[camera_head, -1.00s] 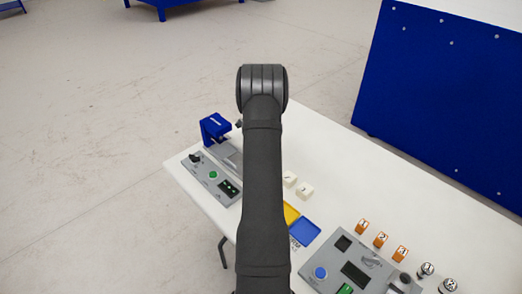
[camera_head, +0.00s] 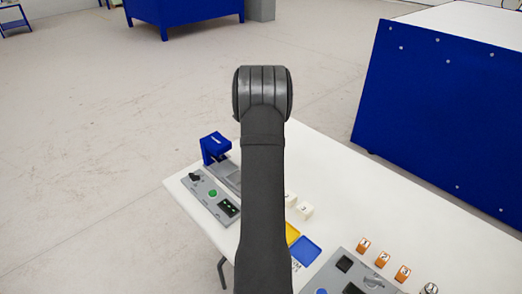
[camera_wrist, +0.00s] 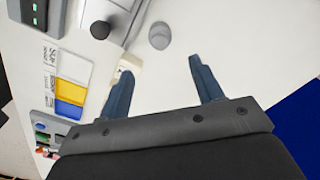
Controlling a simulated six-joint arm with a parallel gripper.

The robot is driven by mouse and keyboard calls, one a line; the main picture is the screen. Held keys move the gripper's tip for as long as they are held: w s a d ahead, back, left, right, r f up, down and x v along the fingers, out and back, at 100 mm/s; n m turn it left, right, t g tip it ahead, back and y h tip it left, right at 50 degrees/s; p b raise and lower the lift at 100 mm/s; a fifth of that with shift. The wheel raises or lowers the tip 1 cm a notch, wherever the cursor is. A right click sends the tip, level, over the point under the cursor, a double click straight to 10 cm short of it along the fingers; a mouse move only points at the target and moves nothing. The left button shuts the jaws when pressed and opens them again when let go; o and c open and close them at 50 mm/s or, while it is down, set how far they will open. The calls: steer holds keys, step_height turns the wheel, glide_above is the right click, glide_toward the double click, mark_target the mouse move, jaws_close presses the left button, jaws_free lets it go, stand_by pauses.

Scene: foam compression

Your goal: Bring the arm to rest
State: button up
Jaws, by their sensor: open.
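My arm (camera_head: 263,190) rises through the middle of the head view and hides part of the table behind it. My gripper does not show in that view. In the wrist view my gripper (camera_wrist: 160,67) is open, with two blue-grey fingers well apart and nothing between them. White table surface shows between the fingers. A small pale block (camera_wrist: 125,68) shows right by the left finger's tip; I cannot tell whether they touch.
The white table (camera_head: 370,200) carries a blue press-like device (camera_head: 215,148), a grey control panel (camera_head: 212,193), pale blocks (camera_head: 303,210), a blue tray (camera_head: 304,249) and several orange numbered pieces (camera_head: 383,259). A large blue cabinet (camera_head: 430,115) stands behind on the right.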

step_height(320, 180, down, 12)
steer(key=shift+f, duration=0.1)
step_height(320, 180, up, 2)
steer(key=shift+r, duration=1.05)
